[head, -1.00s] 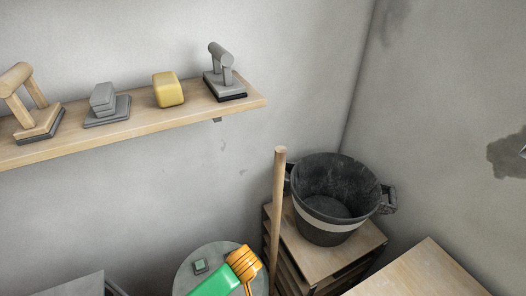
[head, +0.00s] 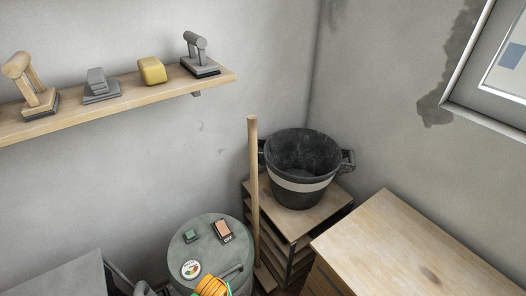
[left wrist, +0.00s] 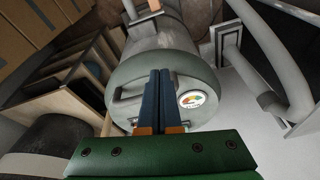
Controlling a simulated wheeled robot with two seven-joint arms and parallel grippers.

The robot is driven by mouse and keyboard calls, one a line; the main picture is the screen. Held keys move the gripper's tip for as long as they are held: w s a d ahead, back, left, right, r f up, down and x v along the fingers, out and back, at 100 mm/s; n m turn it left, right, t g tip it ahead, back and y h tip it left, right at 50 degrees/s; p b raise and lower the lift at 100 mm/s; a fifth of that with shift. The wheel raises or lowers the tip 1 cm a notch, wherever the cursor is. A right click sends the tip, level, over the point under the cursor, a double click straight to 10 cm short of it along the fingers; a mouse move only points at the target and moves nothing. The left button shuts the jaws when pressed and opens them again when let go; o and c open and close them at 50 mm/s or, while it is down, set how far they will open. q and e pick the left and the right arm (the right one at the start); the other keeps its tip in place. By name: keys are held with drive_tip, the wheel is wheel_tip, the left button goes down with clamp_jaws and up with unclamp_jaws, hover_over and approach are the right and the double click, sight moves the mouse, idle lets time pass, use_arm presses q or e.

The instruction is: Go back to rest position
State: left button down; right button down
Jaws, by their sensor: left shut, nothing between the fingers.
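My left gripper (left wrist: 160,73) shows in the left wrist view with its two dark blue fingers shut together and nothing between them. It points toward the grey drum (left wrist: 177,52), in front of the drum's top; I cannot tell if it touches. In the head view the drum (head: 183,250) stands at the bottom, and an orange ribbed part, seemingly of my own arm, shows over its front edge. My left fingers cannot be made out there. My right gripper is in neither view.
A black bucket (head: 299,187) with a pale band sits on a wooden stack (head: 265,200) behind a wooden pole (head: 253,165). A wooden cabinet (head: 395,240) stands right. A wall shelf (head: 120,101) holds several tools. Small blocks lie on the drum.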

use_arm(q)
drive_tip(key=s+a+f+m, duration=0.2)
drive_tip(key=s+f, duration=0.3)
drive_tip(key=s, duration=0.3)
drive_tip(key=s+a+f+m+g, duration=0.1)
drive_tip(key=s+a+f+m, duration=0.1)
drive_tip(key=s+f, duration=0.3)
drive_tip(key=s+a+f+m+h, duration=0.1)
drive_tip(key=s+f, duration=0.4)
drive_tip(key=s, duration=0.7)
drive_tip(key=shift+s+a+m+g, duration=0.3)
drive_tip(key=shift+s+a+m, duration=0.15)
drive_tip(key=shift+m, duration=0.35)
drive_tip(key=shift+w+f, duration=0.1)
